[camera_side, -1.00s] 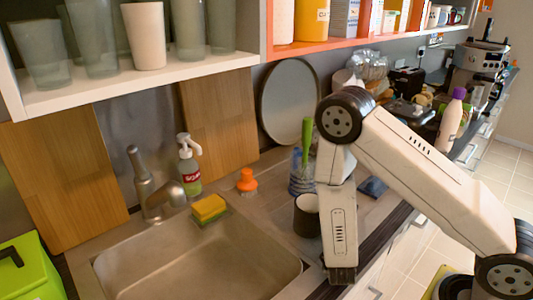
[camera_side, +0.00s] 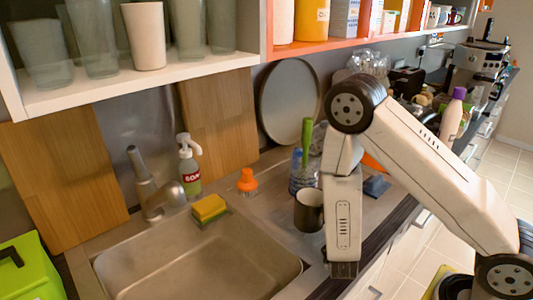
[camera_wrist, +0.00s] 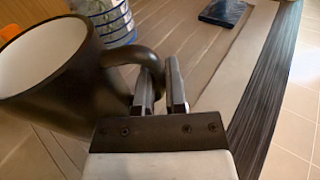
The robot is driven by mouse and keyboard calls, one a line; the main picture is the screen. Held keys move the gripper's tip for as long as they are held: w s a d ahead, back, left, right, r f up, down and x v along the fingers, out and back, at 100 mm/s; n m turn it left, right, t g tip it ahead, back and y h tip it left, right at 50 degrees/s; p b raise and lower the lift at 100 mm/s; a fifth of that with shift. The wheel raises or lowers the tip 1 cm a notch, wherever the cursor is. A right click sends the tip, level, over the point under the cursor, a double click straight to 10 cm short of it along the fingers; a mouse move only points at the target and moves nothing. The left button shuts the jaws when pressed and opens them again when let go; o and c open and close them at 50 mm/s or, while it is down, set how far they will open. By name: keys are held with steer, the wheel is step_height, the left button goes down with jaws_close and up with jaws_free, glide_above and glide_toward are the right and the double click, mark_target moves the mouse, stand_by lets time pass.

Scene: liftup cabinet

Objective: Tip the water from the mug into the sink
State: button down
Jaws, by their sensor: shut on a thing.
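The mug is dark outside and white inside. In the side view the mug (camera_side: 309,213) is at the counter to the right of the sink, roughly upright. In the wrist view the mug (camera_wrist: 75,90) fills the left side, with its handle between my fingers. My gripper (camera_wrist: 162,88) is shut on that handle; in the side view my arm hides the fingers. Water inside the mug cannot be made out. The steel sink (camera_side: 200,262) is to the left of the mug, under the faucet (camera_side: 150,188).
A yellow sponge (camera_side: 209,208), an orange-topped item (camera_side: 247,182) and a soap bottle (camera_side: 189,168) stand behind the sink. A striped container (camera_side: 301,178) with a green-handled tool stands behind the mug. A shelf with glasses (camera_side: 180,68) overhangs the left. The basin looks empty.

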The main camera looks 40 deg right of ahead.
steer(key=shift+r, duration=1.65)
steer(key=w+a+n+t+y, duration=0.5)
steer(key=w+a+n+y, duration=0.1)
steer(key=a, duration=0.6)
steer(key=shift+w+a+r+n+t+y, duration=0.3)
steer(key=shift+w+a+n+y, duration=0.15)
steer(key=shift+w, duration=0.7)
steer(key=shift+d+f+n, duration=0.15)
steer(key=shift+f+n, duration=0.1)
steer(key=shift+f, duration=0.1)
steer(key=shift+s+d+f+n, duration=0.15)
steer(key=shift+f+n, duration=0.45)
steer(key=shift+f, duration=0.3)
steer(key=shift+w+a+r+n+h, duration=0.2)
steer(key=shift+a+r+n, duration=0.15)
steer(key=shift+r+n, duration=0.75)
steer(key=shift+w+a+r+n+h, duration=0.2)
steer(key=shift+a+r+n, duration=0.3)
steer(key=shift+n, duration=1.05)
steer(key=shift+w+a+r+n+h, duration=0.1)
steer(key=shift+a+r+n+h, duration=0.15)
steer(key=shift+r+n, duration=0.9)
